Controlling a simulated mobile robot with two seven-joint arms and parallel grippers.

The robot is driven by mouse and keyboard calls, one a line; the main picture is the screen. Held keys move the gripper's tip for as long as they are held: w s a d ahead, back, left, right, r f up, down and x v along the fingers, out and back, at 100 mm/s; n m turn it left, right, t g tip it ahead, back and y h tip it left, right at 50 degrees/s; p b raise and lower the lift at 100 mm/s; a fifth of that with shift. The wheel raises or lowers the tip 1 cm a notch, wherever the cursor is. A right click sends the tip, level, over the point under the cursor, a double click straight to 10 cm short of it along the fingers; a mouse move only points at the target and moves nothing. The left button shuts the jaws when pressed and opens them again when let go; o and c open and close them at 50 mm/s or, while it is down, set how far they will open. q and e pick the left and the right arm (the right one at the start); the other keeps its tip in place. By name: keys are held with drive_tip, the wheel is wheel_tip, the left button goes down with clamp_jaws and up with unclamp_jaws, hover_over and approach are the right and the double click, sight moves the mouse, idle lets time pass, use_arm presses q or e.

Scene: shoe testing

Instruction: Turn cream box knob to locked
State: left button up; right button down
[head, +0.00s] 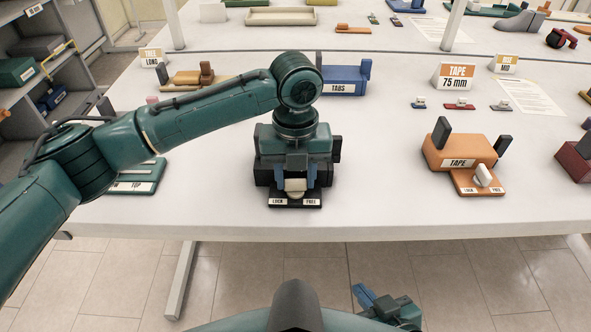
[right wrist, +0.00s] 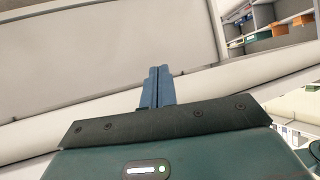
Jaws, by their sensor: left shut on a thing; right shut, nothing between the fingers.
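A cream knob (head: 296,185) sits on a small black plate (head: 295,205) at the table's front edge. The plate reads LOCK at its left and FREE at its right. My left gripper (head: 296,182) points down over it, its blue fingers on either side of the knob and shut on it. The gripper and wrist hide much of the knob and the dark box (head: 264,174) behind it, so which label the knob faces cannot be told. My right gripper (head: 366,296) is low in front of the table, shut and empty; its closed blue fingers fill the middle of the right wrist view (right wrist: 157,88).
An orange TAPE box (head: 459,151) with a white knob (head: 483,176) stands to the right. A blue TABS box (head: 345,79) is behind my left gripper. A teal tray (head: 137,178) lies left, under my left arm. The table between the black plate and the orange box is clear.

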sight(296, 180)
use_arm(q)
drive_tip(key=shift+r+n+p, duration=0.3)
drive_tip(key=shift+n+p, duration=0.4)
drive_tip(key=shift+p, duration=0.4)
drive_tip(key=shift+f+n+p, duration=0.3)
drive_tip(key=shift+n, duration=0.2)
drive_tip(key=o, duration=1)
wheel_tip(296, 180, up, 13)
drive_tip(key=shift+r+b, duration=0.1)
drive_tip(key=shift+b, duration=0.2)
